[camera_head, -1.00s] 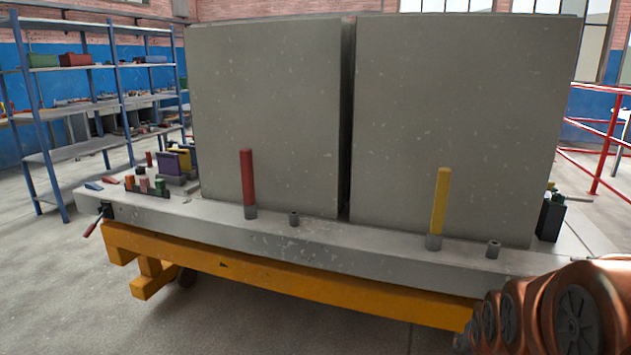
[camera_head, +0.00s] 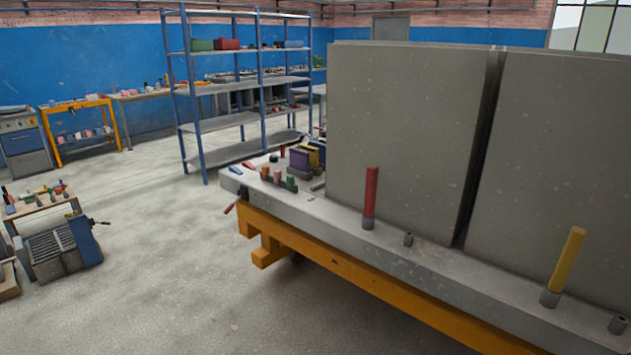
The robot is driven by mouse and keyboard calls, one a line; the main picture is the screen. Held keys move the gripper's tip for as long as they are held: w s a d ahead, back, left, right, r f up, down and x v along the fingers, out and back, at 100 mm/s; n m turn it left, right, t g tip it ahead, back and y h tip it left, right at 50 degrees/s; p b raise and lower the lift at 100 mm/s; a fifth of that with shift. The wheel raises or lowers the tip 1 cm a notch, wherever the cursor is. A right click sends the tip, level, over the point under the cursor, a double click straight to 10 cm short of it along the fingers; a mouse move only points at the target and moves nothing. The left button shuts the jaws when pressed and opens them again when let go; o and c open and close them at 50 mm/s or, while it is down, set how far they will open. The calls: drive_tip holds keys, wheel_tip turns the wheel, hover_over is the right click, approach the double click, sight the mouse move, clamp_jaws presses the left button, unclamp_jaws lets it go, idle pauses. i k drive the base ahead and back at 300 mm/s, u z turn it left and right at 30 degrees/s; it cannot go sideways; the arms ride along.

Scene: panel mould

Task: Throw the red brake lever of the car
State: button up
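The car (camera_head: 330,217) is a grey slab deck on an orange frame (camera_head: 340,279), bearing two large grey panels (camera_head: 405,130). A small lever with a red grip (camera_head: 230,208) sticks out low from the car's left end, slanting down to the left. An upright red post (camera_head: 370,193) and a tilted-looking yellow post (camera_head: 567,260) stand in sockets along the deck's front edge. Which red part is the brake lever is not labelled; the small one at the end looks like a lever. My gripper is not in view.
Small blocks and tools (camera_head: 278,178) lie on the deck's left end. A blue-framed shelf (camera_head: 198,110) stands behind it. A grey machine (camera_head: 62,250) and a small table (camera_head: 40,203) stand at left. The concrete floor (camera_head: 170,260) between them and the car is clear.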

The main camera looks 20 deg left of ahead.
sight(227, 211)
drive_tip(key=u, duration=1.95)
drive_tip(key=i, duration=3.6)
drive_tip(key=z, duration=0.7)
